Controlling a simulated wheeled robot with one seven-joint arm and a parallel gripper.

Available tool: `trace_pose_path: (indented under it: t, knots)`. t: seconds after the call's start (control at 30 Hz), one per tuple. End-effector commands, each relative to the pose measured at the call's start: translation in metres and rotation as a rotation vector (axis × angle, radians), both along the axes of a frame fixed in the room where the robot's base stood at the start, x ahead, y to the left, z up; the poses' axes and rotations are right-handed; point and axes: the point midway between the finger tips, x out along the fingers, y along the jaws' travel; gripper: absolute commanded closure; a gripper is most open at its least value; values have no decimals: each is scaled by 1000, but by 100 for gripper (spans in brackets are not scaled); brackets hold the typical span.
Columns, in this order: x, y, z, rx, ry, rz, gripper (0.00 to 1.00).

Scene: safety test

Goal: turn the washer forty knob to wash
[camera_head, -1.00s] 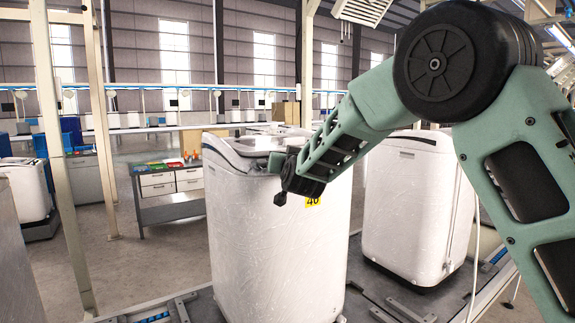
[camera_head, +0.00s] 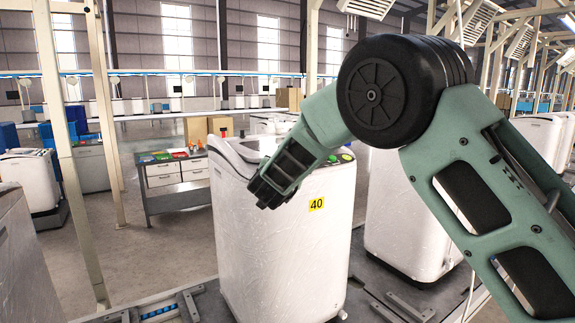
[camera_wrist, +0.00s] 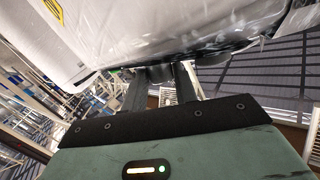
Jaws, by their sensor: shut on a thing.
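The washer (camera_head: 285,250) is white, wrapped in clear film, and bears a yellow "40" label (camera_head: 316,204). My gripper (camera_wrist: 160,75) is at the washer's panel edge in the wrist view. Its two dark fingers are closed on a dark rounded piece, which looks like the knob (camera_wrist: 160,73). The label also shows in the wrist view (camera_wrist: 54,12). The knob's setting cannot be read.
Another white washer (camera_head: 395,225) stands close by on the right, partly behind my arm. A grey workbench with drawers (camera_head: 180,180) and small coloured items stands behind on the left. A metal post (camera_head: 62,150) rises at the left. Floor between post and washer is clear.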

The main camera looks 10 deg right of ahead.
Motion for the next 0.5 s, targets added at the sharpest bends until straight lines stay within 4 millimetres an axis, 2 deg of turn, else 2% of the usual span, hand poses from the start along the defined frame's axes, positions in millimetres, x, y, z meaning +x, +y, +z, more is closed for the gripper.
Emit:
trace_pose_path:
  t: [0.17, 0.2, 0.27, 0.5]
  knots:
    - [0, 0, 2, 0, -5, 0, 94]
    - [0, 0, 2, 0, -5, 0, 63]
    - [0, 0, 2, 0, -5, 0, 50]
    - [0, 0, 1, 0, -2, 0, 50]
